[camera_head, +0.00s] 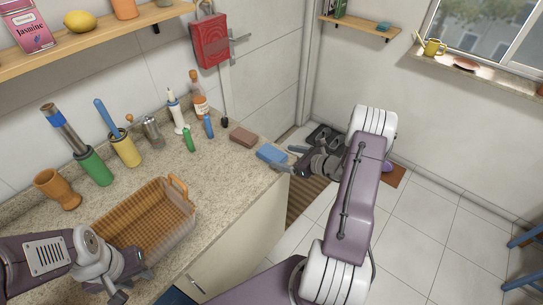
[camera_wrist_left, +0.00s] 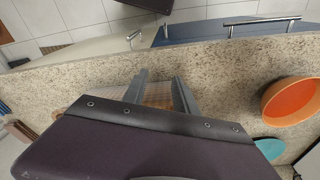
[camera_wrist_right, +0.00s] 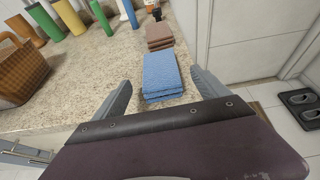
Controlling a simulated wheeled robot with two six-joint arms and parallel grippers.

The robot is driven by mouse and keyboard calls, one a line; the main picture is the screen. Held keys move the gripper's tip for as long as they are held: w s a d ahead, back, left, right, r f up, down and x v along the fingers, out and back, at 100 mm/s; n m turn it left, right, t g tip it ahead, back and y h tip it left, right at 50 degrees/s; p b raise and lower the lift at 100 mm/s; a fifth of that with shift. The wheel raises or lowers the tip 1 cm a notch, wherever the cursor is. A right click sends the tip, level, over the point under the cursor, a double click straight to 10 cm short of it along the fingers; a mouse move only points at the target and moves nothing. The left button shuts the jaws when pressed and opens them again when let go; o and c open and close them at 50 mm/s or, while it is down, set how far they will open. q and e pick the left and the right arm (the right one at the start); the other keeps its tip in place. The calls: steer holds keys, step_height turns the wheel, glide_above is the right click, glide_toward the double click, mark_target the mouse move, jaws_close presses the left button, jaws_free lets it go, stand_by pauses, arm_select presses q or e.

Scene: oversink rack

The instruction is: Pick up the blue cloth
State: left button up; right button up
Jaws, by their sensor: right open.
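The blue cloth (camera_head: 271,154) is a folded stack lying flat near the right end of the granite counter. In the right wrist view the blue cloth (camera_wrist_right: 161,75) sits just ahead of and between the two fingers. My right gripper (camera_wrist_right: 160,92) is open and empty, with its fingers spread to either side of the near end of the cloth; I cannot tell whether they touch it. In the head view my right gripper (camera_head: 293,163) is at the cloth's right side. My left gripper (camera_wrist_left: 158,83) is open over the front of the counter, beside the wicker basket (camera_head: 150,222).
A brown folded cloth (camera_head: 243,136) lies just behind the blue one. Green (camera_head: 93,167) and yellow (camera_head: 125,149) holders and several bottles stand along the wall. An orange bowl (camera_wrist_left: 291,101) is on the counter near my left gripper. The counter's right edge is close to the cloth.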

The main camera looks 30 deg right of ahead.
mark_target(273, 154)
steer(key=shift+x, duration=0.95)
steer(key=p+x, duration=0.1)
steer(key=x, duration=0.3)
steer(key=shift+w+a, duration=0.25)
steer(key=shift+w, duration=0.05)
steer(key=shift+w+f, duration=0.15)
steer(key=shift+w, duration=0.05)
steer(key=shift+s, duration=0.1)
steer(key=c, duration=1.4)
steer(key=shift+c, duration=0.2)
steer(key=shift+r, duration=0.45)
step_height(273, 154, up, 3)
steer(key=shift+f, duration=0.1)
steer(key=w+d+r+b+v, duration=0.1)
steer(key=r+v, duration=0.1)
steer(key=v, duration=1.1)
steer(key=shift+d+r, duration=0.2)
